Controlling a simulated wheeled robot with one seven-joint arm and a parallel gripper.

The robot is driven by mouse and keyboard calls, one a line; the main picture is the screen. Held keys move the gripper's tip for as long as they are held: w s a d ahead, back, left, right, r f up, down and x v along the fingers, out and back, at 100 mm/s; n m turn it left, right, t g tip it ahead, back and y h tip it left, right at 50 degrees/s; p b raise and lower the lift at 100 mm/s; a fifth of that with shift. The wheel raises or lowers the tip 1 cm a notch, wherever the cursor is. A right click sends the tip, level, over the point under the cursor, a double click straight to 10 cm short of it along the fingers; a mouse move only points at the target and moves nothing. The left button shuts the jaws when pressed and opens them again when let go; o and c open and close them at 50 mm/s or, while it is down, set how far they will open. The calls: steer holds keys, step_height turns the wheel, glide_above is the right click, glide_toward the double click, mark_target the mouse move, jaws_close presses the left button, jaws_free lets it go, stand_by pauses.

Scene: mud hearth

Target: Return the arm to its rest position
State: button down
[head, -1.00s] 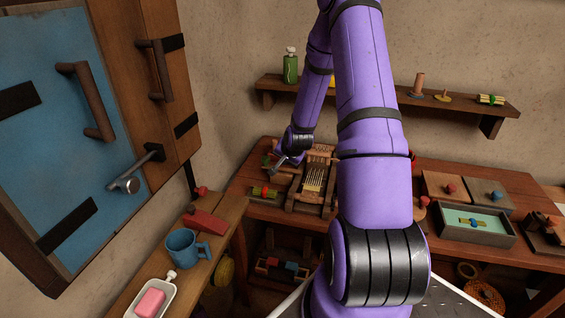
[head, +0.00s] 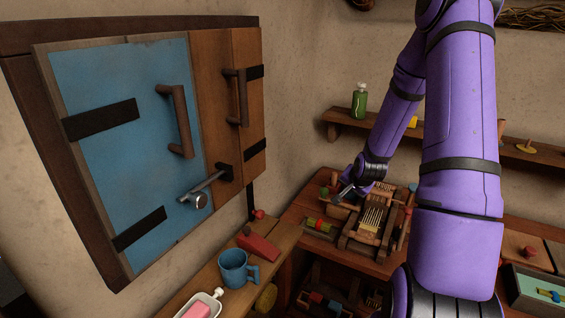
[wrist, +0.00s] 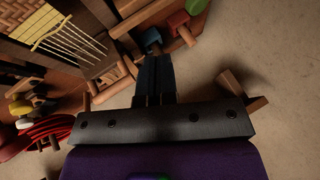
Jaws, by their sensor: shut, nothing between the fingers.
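My gripper (head: 345,193) is at the end of my purple arm, over the back left of the wooden workbench (head: 298,217). It is near the small wooden loom (head: 371,222) with pale strings. In the wrist view my gripper (wrist: 152,58) shows two dark fingers pressed together, with nothing between them. A blue block (wrist: 151,38) lies just beyond the fingertips; I cannot tell whether they touch it. The loom strings (wrist: 72,45) show at the upper left of the wrist view.
A blue cabinet door (head: 130,130) with handles stands at the left. A blue mug (head: 233,268), a red block (head: 258,246) and a dish with pink soap (head: 197,310) sit on the near ledge. A shelf (head: 350,127) with a green bottle (head: 359,101) is behind my arm.

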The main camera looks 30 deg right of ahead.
steer(key=s+a+r+n+g, duration=0.1)
steer(key=s+a+r+n, duration=0.15)
steer(key=a+r, duration=0.65)
steer(key=s+a+r+n, duration=0.2)
steer(key=a+r+n, duration=0.3)
steer(key=r, duration=0.7)
steer(key=s+a+r+n+y, duration=0.1)
steer(key=s+a+r+n, duration=0.1)
steer(key=s, duration=0.4)
steer(key=s+a+r+n, duration=0.1)
steer(key=s+a+r, duration=0.4)
steer(key=s+a, duration=0.2)
steer(key=s+a+r+n+y, duration=0.1)
steer(key=s+a+r+n, duration=0.1)
steer(key=s+a+r, duration=0.2)
steer(key=s+a, duration=0.1)
steer(key=s, duration=0.2)
steer(key=shift+s+a+r+n+g+y, duration=0.2)
steer(key=shift+s+r+n+g+y, duration=0.1)
steer(key=shift+n+g, duration=0.1)
steer(key=shift+w, duration=0.1)
